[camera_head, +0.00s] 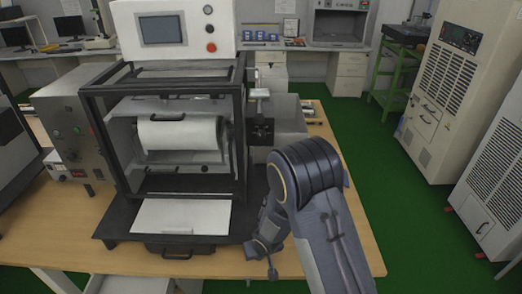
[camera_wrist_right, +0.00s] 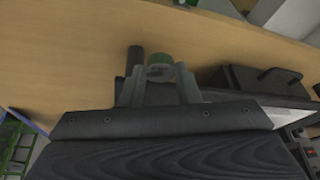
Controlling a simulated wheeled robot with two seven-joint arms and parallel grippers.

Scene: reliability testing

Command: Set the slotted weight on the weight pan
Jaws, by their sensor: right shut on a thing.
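In the head view my right arm bends down at the table's front right, and the held piece is not distinguishable there. I cannot pick out the weight pan in either view. My left gripper is in neither view.
A framed test machine (camera_head: 180,130) with a white roller stands on the wooden table (camera_head: 330,190), left of my right arm. A grey control box (camera_head: 72,125) stands at its left. Table top right of the machine is partly bare. Tall cabinets (camera_head: 460,85) stand at right.

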